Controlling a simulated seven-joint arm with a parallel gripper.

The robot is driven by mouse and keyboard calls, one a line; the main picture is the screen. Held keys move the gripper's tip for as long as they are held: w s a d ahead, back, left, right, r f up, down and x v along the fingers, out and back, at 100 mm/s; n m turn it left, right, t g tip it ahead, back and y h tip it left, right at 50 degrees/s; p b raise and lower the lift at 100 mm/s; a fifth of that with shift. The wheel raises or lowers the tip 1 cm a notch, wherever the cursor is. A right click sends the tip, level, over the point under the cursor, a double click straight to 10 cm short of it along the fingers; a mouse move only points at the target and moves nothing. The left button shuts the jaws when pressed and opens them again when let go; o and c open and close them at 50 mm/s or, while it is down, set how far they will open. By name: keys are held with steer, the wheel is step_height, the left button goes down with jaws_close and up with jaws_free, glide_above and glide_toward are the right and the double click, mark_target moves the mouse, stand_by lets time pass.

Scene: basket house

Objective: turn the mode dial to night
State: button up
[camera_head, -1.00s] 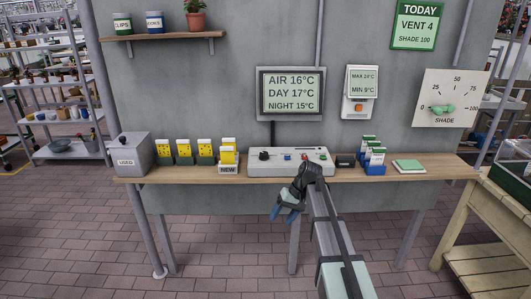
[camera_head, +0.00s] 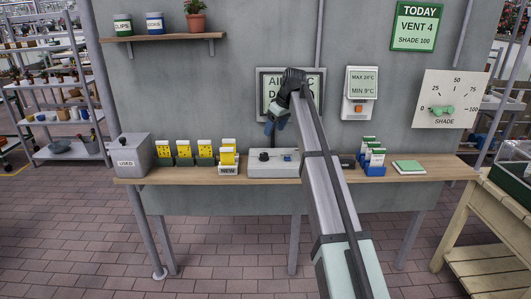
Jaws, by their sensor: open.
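A light grey control box (camera_head: 262,171) stands on the wooden shelf against the wall. A black dial knob (camera_head: 263,157) is on the left of its top, and my arm hides the box's right part with its other controls. Any marks around the knob are too small to read. My gripper (camera_head: 270,130) is open and empty, pointing down above the box, a little right of the knob and apart from it. The wall display (camera_head: 262,104) above the box is largely covered by my arm.
A grey USED box (camera_head: 134,158), several yellow cards (camera_head: 184,148) and a NEW holder (camera_head: 228,170) stand left of the box. A blue card holder (camera_head: 375,168) and a green pad (camera_head: 408,166) lie to the right. A shade dial (camera_head: 442,110) is on the wall.

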mark_target(264, 154)
steer(key=x, duration=1.3)
steer(key=shift+f, duration=0.15)
steer(key=shift+c, duration=0.4)
steer(key=c, duration=1)
steer(key=shift+o, duration=0.2)
